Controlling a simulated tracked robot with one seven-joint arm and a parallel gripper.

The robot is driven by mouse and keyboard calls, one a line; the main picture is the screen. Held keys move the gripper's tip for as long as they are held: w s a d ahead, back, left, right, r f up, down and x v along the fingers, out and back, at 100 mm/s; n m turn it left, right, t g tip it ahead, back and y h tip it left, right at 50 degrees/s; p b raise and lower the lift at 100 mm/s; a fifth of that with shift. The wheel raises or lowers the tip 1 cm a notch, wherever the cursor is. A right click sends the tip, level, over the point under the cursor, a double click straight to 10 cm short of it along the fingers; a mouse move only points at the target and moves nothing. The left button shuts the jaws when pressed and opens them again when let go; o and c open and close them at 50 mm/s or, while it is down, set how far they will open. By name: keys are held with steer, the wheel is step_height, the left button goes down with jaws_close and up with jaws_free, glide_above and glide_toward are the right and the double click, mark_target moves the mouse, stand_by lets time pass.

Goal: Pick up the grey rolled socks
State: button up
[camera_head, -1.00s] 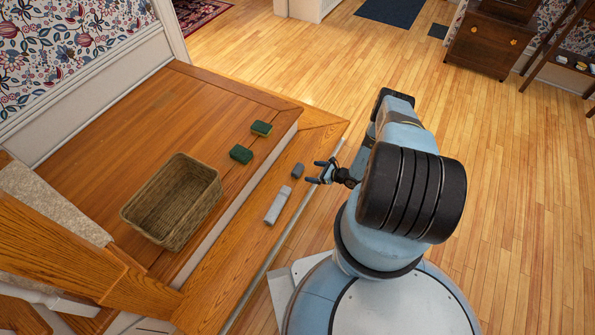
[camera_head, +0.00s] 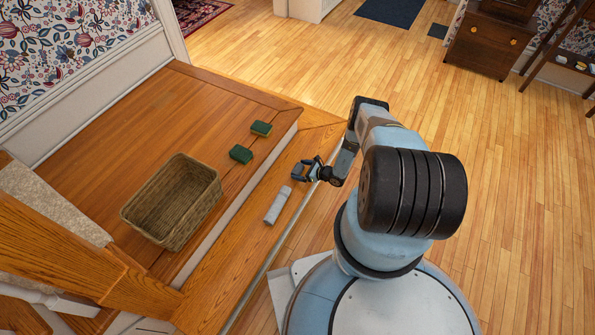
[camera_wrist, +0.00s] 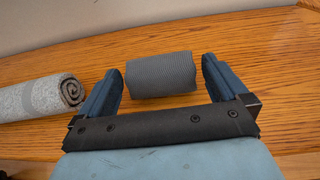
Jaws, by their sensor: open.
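The grey rolled socks (camera_wrist: 161,75) lie on the lower wooden step in the wrist view, a short dark grey ribbed roll. My gripper (camera_wrist: 158,75) is open, with one blue finger to the left of the roll and one to the right. The roll lies between and slightly beyond the fingertips; I cannot tell whether either finger touches it. In the head view my gripper (camera_head: 305,168) is over the lower step and hides the roll.
A lighter grey roll (camera_head: 277,206) lies close by on the same step; it also shows in the wrist view (camera_wrist: 35,98). A white riser (camera_wrist: 100,20) stands behind the lower step.

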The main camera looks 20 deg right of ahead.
steer(key=c, duration=0.9)
steer(key=shift+r, duration=0.15)
steer(key=shift+c, duration=0.2)
